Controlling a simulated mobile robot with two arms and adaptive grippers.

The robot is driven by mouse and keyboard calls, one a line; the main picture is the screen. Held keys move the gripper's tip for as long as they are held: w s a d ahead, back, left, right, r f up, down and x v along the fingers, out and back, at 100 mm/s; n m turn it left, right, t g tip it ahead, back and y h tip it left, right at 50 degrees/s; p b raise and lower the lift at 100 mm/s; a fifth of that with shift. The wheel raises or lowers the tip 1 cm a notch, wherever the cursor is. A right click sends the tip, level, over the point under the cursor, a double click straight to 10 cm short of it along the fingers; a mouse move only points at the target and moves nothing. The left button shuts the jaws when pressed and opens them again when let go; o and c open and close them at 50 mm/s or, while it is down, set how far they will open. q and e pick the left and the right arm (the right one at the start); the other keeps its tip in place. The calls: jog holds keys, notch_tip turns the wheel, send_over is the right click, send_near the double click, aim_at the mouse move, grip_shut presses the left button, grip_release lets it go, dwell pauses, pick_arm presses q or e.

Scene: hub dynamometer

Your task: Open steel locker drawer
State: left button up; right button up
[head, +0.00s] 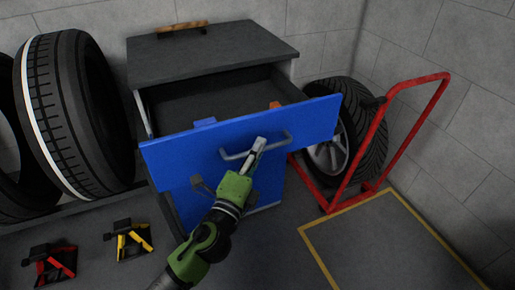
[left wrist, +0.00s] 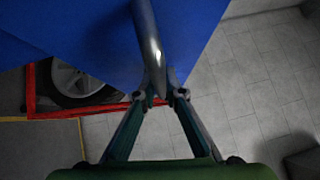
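The steel locker (head: 215,50) has a dark grey top and blue drawer fronts. Its upper drawer (head: 185,150) is pulled well out, and its dark inside shows. My left gripper (head: 259,145) is at the grey bar handle (head: 238,154) on that drawer's front. In the left wrist view, the fingers (left wrist: 158,95) close around the handle bar (left wrist: 148,40), with the blue front behind it. The lower blue front is partly hidden by my left arm. My right gripper is in neither view.
A red hand truck (head: 376,140) and a wheel (head: 345,130) stand close at the right. Large tires (head: 75,115) stand at the left. Yellow (head: 131,240) and red (head: 50,267) stands are on the floor. A wooden-handled item (head: 182,27) lies on top.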

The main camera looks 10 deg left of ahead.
pick_arm(q)
jog(key=shift+o, duration=1)
jog(key=shift+s, duration=0.1)
jog(key=v, duration=1.2)
